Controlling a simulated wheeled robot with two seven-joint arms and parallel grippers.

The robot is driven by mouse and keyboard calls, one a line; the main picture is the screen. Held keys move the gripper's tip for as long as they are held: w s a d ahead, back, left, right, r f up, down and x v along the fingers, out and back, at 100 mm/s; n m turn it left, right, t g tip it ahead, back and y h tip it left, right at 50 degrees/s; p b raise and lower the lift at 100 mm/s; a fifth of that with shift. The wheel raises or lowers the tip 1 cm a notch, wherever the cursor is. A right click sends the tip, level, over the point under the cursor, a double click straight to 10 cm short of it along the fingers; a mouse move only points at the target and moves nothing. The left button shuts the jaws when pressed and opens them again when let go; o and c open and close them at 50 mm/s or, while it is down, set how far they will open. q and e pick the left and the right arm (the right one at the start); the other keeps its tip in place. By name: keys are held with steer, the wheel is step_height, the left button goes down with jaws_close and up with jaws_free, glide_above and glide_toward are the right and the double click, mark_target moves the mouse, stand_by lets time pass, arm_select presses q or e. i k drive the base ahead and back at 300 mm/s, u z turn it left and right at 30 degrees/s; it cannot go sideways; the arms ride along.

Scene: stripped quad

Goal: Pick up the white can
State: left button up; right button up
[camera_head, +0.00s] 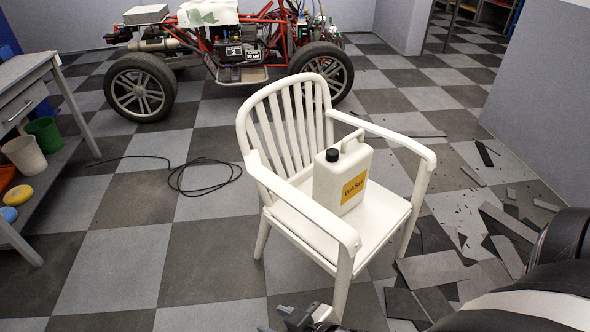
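The white can (343,178) is a jug with a black cap, a moulded handle on top and a yellow label. It stands upright on the seat of a white slatted chair (383,207), between the armrests. My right gripper (305,318) shows only in part at the bottom edge, in front of the chair's front leg in the picture and well apart from the can. Its fingers are too cut off to tell whether they are open or shut. My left gripper is not in view.
Broken dark tiles (440,270) litter the floor right of the chair. A black cable (205,178) lies on the checkered floor to the left. A workbench (30,85) stands at the left edge. A stripped quad (235,55) stands behind. Floor left of the chair is mostly clear.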

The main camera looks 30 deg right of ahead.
mark_target(341, 171)
steer(key=u, duration=0.15)
steer(key=i, duration=1.2)
steer(key=z, duration=0.25)
